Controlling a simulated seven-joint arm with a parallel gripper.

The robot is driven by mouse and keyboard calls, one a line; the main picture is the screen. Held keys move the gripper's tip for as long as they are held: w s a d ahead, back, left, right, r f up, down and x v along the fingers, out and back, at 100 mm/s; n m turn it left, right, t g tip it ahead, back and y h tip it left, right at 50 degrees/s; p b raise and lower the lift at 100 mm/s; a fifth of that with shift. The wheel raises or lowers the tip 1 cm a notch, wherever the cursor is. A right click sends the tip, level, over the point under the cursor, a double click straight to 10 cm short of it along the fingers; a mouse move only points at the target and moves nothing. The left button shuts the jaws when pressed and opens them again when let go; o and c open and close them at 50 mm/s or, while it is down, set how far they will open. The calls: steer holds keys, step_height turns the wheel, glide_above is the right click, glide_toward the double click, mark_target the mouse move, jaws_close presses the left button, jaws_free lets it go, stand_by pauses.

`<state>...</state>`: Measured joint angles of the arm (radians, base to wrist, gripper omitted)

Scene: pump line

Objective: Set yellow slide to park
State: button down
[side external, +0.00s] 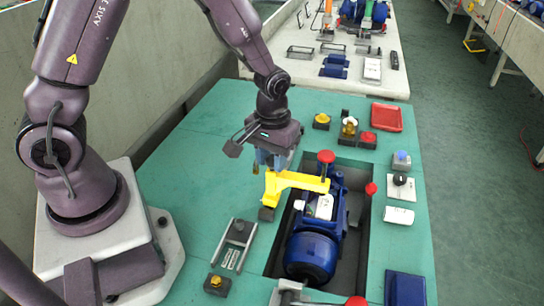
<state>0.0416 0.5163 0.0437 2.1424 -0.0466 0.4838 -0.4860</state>
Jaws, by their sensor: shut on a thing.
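A bright yellow bent piece (300,182), the only large yellow part I see and taken here as the yellow slide, lies across the left side of the blue pump (311,255). Its left end bends down toward a small dark block (266,214). My gripper (270,167) points down at the left end of the yellow piece and is shut on it. The fingertips are small in the picture, and the exact grip is hard to make out. I cannot read any park marking.
A red knob (326,157) stands close to the right of my gripper. A metal rail frame (236,243) lies in front. Buttons and a red tray (387,117) are at the back right. The green bench top (190,170) is clear to the left.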

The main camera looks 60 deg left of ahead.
steer(key=w+a, duration=1.8)
steer(key=shift+a, duration=0.1)
steer(key=c, duration=1.1)
jaws_free()
steer(key=shift+o, duration=1.4)
step_height(320, 180, up, 13)
